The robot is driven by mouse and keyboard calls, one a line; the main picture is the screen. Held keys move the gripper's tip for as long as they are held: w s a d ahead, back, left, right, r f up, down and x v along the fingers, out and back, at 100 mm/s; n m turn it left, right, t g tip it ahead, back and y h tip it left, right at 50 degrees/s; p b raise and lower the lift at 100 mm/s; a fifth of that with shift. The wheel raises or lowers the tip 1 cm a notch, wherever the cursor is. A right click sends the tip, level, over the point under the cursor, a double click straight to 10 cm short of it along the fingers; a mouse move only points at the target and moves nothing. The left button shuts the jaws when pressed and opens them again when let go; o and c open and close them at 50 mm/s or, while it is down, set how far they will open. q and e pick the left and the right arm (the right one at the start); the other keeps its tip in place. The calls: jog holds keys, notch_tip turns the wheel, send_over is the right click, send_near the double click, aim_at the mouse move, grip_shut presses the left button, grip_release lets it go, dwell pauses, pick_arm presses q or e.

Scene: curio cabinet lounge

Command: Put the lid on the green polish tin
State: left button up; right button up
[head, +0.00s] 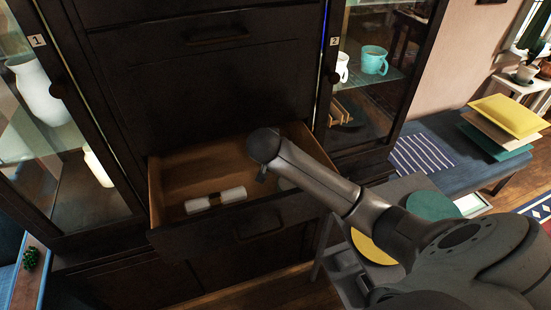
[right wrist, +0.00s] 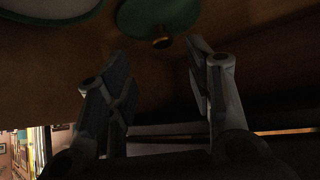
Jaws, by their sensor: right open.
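In the right wrist view a green round piece with a small brass-coloured knob (right wrist: 158,14), which looks like a lid, lies on the wooden drawer bottom. My right gripper (right wrist: 157,58) is open and empty, its fingers pointing toward the knob with a gap left. Part of a pale round thing (right wrist: 45,6) shows at the upper left; I cannot tell whether it is the tin. In the head view my right arm reaches over the open drawer (head: 192,241) and hides part of its inside, including the green piece. My left gripper is not in view.
A white roll with a dark band (head: 216,200) lies in the drawer's front left. A grey table carrying a yellow disc (head: 373,249) and a green disc (head: 433,205) stands right of the drawer. Dark glass-doored cabinet sections flank it. A bench (head: 450,150) with stacked cushions stands farther right.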

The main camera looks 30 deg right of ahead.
jog(key=x, duration=0.2)
jog(key=p+x, duration=0.1)
jog(key=shift+w+a+f, duration=0.1)
jog(key=shift+w+f, duration=0.05)
jog(key=shift+f, duration=0.35)
jog(key=shift+x, duration=0.8)
jog(key=shift+a, duration=0.1)
grip_shut()
